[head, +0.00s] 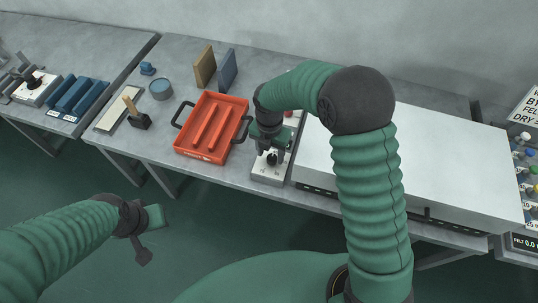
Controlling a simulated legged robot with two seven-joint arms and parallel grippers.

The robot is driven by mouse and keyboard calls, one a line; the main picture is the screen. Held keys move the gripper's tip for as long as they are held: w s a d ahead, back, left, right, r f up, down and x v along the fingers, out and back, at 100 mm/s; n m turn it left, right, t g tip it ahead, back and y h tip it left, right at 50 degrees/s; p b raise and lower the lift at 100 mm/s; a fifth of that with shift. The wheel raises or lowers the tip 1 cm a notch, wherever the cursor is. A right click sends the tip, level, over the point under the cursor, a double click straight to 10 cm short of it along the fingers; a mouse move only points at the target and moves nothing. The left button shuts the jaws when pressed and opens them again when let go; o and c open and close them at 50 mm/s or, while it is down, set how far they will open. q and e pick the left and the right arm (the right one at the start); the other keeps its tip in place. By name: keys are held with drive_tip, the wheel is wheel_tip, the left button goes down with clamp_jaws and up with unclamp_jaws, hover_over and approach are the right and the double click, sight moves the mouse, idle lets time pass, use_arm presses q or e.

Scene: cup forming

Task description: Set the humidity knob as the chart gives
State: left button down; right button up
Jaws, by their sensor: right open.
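A black knob (272,159) sits on a small pale control box (268,177) near the table's front edge, between the orange tray and the white cabinet. My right gripper (271,151) is open, pointing down at this knob, with its fingers at or just above it. I cannot tell whether they touch it, and the knob's markings are too small to read. A printed sign (527,104) at the right edge is cut off; it shows "FELT" and "DRY". My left gripper (151,232) hangs low in front of the table, away from everything; its jaw opening is unclear.
An orange tray (238,104) with dark handles stands left of the box. A long white cabinet (450,155) stands to the right. A panel of coloured knobs (526,168) is at the far right. Another dark knob (33,83) and blue blocks (76,93) are at the left.

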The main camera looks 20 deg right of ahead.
drive_tip(key=shift+d+f, duration=0.75)
drive_tip(key=shift+f, duration=0.25)
drive_tip(key=shift+a+r, duration=0.1)
drive_tip(key=shift+a, duration=0.4)
drive_tip(key=shift+a+r, duration=0.1)
drive_tip(key=shift+a, duration=0.35)
drive_tip(key=c, duration=0.5)
drive_tip(key=shift+c, duration=1.2)
drive_tip(key=shift+d, duration=0.2)
drive_tip(key=shift+c, duration=1.3)
use_arm(q)
drive_tip(key=shift+s+d+r, duration=0.15)
drive_tip(key=shift+d, duration=0.35)
use_arm(e)
drive_tip(key=shift+d, duration=0.3)
clamp_jaws()
